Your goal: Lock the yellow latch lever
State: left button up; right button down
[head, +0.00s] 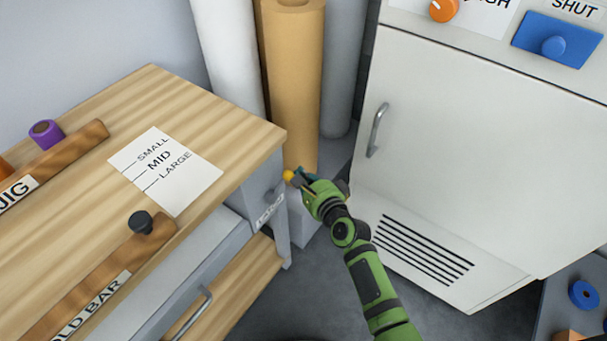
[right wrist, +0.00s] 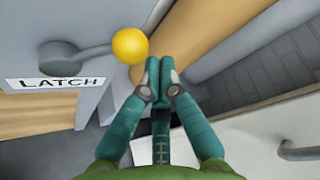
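The latch lever is a grey arm with a yellow ball knob (head: 289,175) on the side panel of the workbench, above a white label reading LATCH (right wrist: 55,84). In the right wrist view the yellow knob (right wrist: 130,45) is at the right end of the arm, which lies nearly level from a round grey pivot (right wrist: 57,58). My right gripper (head: 297,177) is at the knob. In the wrist view its teal fingers (right wrist: 160,68) are together with nothing between them, just right of and below the knob. I cannot tell whether they touch it. My left gripper is not in view.
The wooden bench top (head: 100,113) carries a SMALL/MID/LARGE card (head: 165,168) and a HOLD BAR (head: 100,285) with a black knob. Tall rolls (head: 292,85) stand behind the latch. A white cabinet (head: 470,130) with a handle stands to the right. Floor shows between.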

jog(key=shift+s+a+r, duration=0.1)
jog(key=shift+s+r, duration=0.05)
jog(key=shift+n, duration=0.3)
